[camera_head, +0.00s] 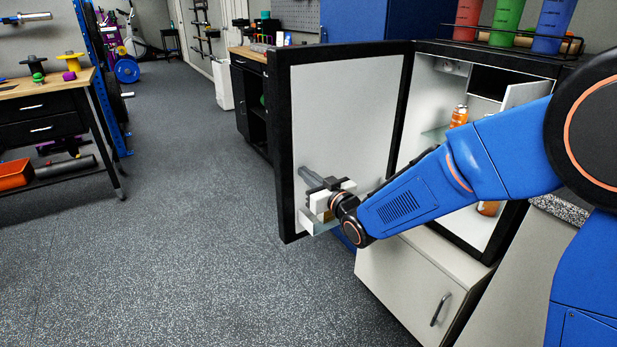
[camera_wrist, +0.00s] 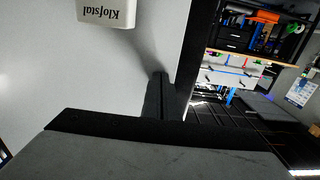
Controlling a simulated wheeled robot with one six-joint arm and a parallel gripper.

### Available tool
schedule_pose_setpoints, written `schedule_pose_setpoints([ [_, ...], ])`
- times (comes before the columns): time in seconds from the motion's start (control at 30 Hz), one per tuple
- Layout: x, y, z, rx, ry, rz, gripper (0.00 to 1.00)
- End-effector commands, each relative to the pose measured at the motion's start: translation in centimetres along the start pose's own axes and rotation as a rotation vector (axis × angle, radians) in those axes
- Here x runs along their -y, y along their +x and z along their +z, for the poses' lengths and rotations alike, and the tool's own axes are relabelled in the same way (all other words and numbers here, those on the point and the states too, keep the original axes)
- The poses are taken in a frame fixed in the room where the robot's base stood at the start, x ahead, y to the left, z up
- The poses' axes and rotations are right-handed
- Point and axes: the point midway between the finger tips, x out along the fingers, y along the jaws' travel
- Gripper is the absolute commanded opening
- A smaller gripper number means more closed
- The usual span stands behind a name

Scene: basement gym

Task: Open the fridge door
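The fridge door (camera_head: 345,110) stands swung wide open to the left of the fridge (camera_head: 440,85). Its white inner face and black rim face the head view. My gripper (camera_head: 322,205) is at the lower left of that inner face, near the door's free edge. Whether it touches the door cannot be made out. In the wrist view, the white door panel (camera_wrist: 60,85) and its black edge (camera_wrist: 198,50) fill the left and middle. The spread of the fingers is not clear. The fridge interior shows orange bottles (camera_head: 459,116), partly hidden behind my blue arm.
The fridge stands on a white cabinet (camera_head: 410,290) with a dark handle. A rack with red, green and blue cups (camera_head: 508,22) sits on top of the fridge. A workbench (camera_head: 50,90) is at left. The grey floor (camera_head: 180,220) left of the door is clear.

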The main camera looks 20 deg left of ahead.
Motion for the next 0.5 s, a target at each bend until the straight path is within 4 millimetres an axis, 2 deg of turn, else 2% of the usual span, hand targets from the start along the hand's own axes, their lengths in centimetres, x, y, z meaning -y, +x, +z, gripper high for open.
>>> schedule_pose_setpoints([
  [0.37, 0.7, 6.1, 0.0, -0.001, 0.000, 0.141, 0.00],
  [0.5, 0.6, 9.0, 0.1, 0.000, 0.001, 0.190, 0.00],
])
